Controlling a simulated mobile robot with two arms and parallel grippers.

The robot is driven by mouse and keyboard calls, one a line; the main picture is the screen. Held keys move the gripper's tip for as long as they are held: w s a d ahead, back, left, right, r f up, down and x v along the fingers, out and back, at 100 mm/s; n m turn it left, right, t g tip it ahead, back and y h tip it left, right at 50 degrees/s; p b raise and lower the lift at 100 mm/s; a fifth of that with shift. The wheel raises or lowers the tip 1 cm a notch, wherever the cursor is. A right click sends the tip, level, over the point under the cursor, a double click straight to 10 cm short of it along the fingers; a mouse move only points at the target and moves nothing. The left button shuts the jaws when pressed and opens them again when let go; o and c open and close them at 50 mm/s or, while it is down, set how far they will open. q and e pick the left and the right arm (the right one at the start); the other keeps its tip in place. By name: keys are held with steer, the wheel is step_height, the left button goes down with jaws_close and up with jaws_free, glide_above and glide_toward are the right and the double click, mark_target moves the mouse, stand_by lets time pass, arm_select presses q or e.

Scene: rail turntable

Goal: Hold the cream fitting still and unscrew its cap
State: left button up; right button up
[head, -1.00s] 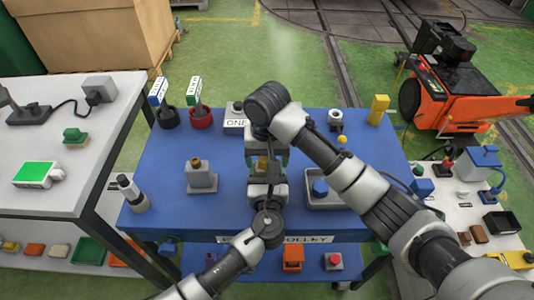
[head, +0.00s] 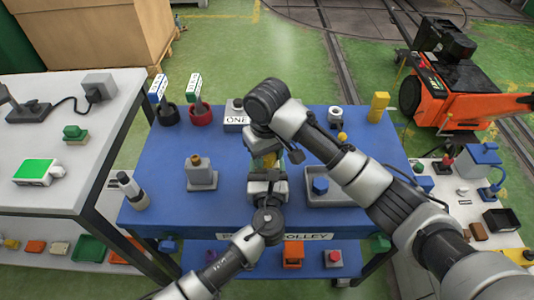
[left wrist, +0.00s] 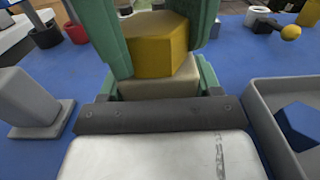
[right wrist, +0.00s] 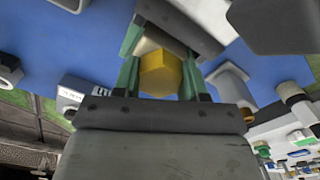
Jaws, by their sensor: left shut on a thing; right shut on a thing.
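The cream fitting (left wrist: 158,89) is low between the green fingers of my left gripper (left wrist: 160,92), which is shut on it. Its yellow six-sided cap (left wrist: 160,52) sits directly above the cream body; I see no clear gap. The green fingers of my right gripper (right wrist: 160,78) come down from above and are shut on the cap, which also shows in the right wrist view (right wrist: 160,75). In the head view my left gripper (head: 266,173) and right gripper (head: 272,152) meet above the blue trolley top (head: 165,205), largely hiding the fitting.
A grey tray (head: 345,199) with a blue block (head: 320,186) is close on the right. A grey block with a brown top (head: 202,175) stands on the left. Black and red pots (head: 200,117), a white ring (head: 335,114) and a yellow block (head: 378,107) stand behind.

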steer(key=shift+n, duration=0.4)
steer(key=n, duration=0.5)
steer(key=shift+n, duration=0.4)
steer(key=n, duration=0.3)
steer(key=shift+n, duration=1.5)
steer(key=shift+n, duration=0.6)
steer(key=shift+r, duration=1.6)
